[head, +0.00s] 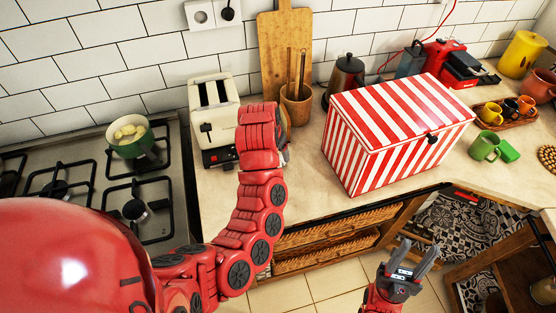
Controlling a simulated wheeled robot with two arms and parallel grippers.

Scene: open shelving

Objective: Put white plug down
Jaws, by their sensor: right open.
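I cannot make out a white plug in the head view. A white wall socket (200,16) is at the top, with a black plug (228,13) in its right half. My left arm reaches up over the counter in front of the cream toaster (213,105), and its gripper is hidden behind the arm. My right gripper (416,255) is low in the picture, in front of the counter's edge. Its two grey fingers are apart and nothing shows between them.
A red-and-white striped box (385,130) stands on the counter (305,205). A wooden utensil cup (296,106) and a dark kettle (346,75) stand behind. A stove (85,205) with a green pot (130,145) is at left. Bare counter lies left of the box.

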